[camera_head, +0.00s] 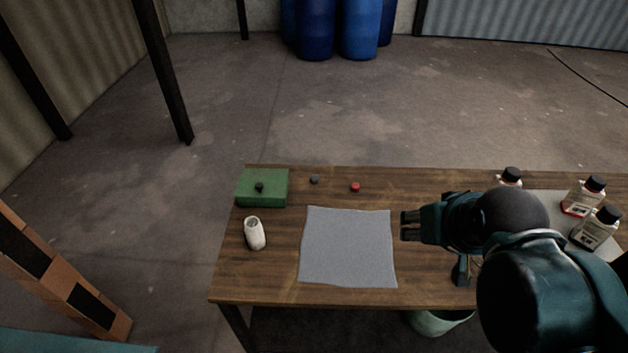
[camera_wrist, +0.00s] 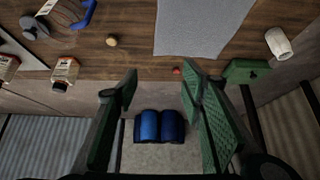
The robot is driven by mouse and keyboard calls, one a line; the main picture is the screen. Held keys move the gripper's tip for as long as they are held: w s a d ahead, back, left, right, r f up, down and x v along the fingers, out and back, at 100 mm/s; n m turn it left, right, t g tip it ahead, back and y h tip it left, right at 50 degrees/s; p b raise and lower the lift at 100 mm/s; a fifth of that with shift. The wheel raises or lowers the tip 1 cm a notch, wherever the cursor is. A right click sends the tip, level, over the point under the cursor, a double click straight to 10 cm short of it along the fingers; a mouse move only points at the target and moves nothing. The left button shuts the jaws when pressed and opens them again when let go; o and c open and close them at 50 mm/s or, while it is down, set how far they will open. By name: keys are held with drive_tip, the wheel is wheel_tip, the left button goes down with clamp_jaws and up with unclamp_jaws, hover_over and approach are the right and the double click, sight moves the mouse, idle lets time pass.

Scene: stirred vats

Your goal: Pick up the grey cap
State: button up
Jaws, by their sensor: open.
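The grey cap (camera_head: 314,180) is a small dark grey disc on the wooden table near its far edge, between the green box and the red cap (camera_head: 355,187). My gripper (camera_head: 408,226) is over the table to the right of the grey mat, nearer than the caps and well apart from the grey cap. In the wrist view my gripper (camera_wrist: 160,80) is open, with nothing between its fingers. The red cap (camera_wrist: 177,71) shows there beside the right finger. I cannot make out the grey cap in that view; the right finger may hide it.
A green box (camera_head: 262,190) with a black knob stands at the far left. Several dark-capped bottles (camera_head: 583,196) stand at the right. A yellowish round thing (camera_wrist: 111,41) lies on the table. The mat is bare.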

drive_tip(key=shift+w+r, duration=0.1)
drive_tip(key=w+a+r+m+g+p, duration=0.1)
drive_tip(key=w+a+r+m, duration=0.15)
drive_tip(key=w, duration=0.45)
drive_tip(key=w+a+r+m+g, duration=0.1)
drive_tip(key=w+a+r+m, duration=0.15)
drive_tip(key=w, duration=0.55)
drive_tip(key=m+g+p, duration=0.3)
drive_tip(key=m+g, duration=0.2)
drive_tip(key=m, duration=0.7)
hover_over(314, 177)
drive_tip(key=f, duration=2.5)
drive_tip(key=shift+s+d+f, duration=0.15)
drive_tip(key=shift+d+f, duration=0.05)
drive_tip(key=shift+f, duration=0.2)
drive_tip(key=shift+a+f, duration=0.15)
drive_tip(key=shift+f, duration=0.15)
drive_tip(key=shift+f, duration=1.25)
